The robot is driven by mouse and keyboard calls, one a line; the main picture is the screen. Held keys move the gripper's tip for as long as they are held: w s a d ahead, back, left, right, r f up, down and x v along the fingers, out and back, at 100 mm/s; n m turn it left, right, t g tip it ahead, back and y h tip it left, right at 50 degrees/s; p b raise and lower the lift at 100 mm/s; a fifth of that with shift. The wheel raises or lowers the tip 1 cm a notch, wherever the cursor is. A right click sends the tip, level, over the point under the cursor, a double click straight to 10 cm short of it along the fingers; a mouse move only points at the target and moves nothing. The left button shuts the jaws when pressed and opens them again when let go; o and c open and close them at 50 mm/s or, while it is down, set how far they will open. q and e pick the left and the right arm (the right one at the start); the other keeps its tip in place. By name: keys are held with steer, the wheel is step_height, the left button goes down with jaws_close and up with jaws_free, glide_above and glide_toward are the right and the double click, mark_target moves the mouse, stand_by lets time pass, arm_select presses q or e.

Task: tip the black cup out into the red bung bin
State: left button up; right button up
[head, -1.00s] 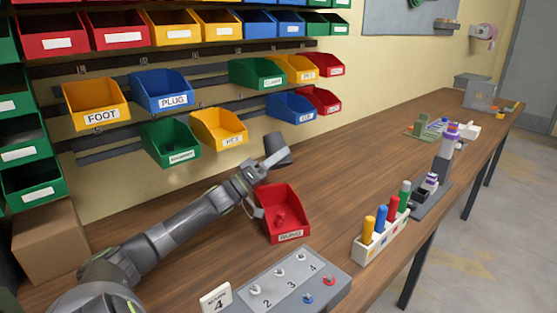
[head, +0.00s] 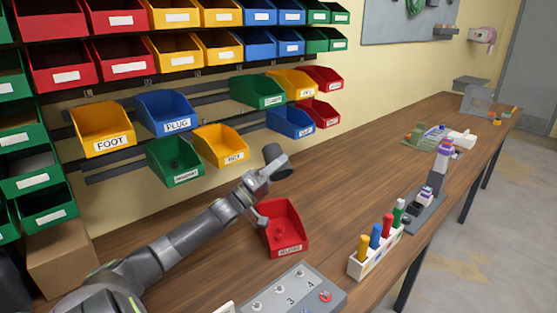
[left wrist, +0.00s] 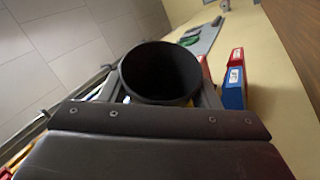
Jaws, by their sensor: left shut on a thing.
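My left gripper (head: 262,176) is shut on the black cup (head: 279,161) and holds it in the air, above and behind the red bung bin. The cup looks tilted in the head view. In the left wrist view the black cup (left wrist: 160,72) shows its round, dark mouth between the fingers; I cannot make out anything inside. The red bung bin (head: 287,240) stands on the bench with its label facing me, and a small dark red thing (head: 281,229) shows in it. My right gripper is not in view.
Wall bins hang behind, with the yellow hex bin (head: 222,147) and blue bin (head: 290,122) close to the cup. A rack of coloured pegs (head: 374,255) stands right of the red bin, and a grey numbered panel (head: 290,292) lies in front.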

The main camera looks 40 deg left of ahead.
mark_target(279, 156)
arm_select(q)
steer(key=n+y+p, duration=0.1)
steer(key=n+p, duration=0.1)
steer(key=n, duration=0.1)
steer(key=r+n+y+p, duration=0.1)
steer(key=n+y+p, duration=0.1)
steer(key=n+p, duration=0.1)
steer(key=shift+y+p, duration=0.3)
steer(key=shift+p, duration=0.05)
steer(key=n+y+p, duration=0.1)
steer(key=n+p, duration=0.1)
steer(key=p, duration=0.1)
steer(key=r+n+g+y+p, duration=0.1)
steer(key=n+p, duration=0.2)
steer(key=n+g+y+p, duration=0.1)
steer(key=n+p, duration=0.1)
steer(key=p, duration=0.1)
steer(key=shift+r, duration=0.35)
steer(key=shift+f+n+g+p, duration=0.1)
steer(key=shift+n+g+p, duration=0.35)
steer(key=shift+n, duration=0.35)
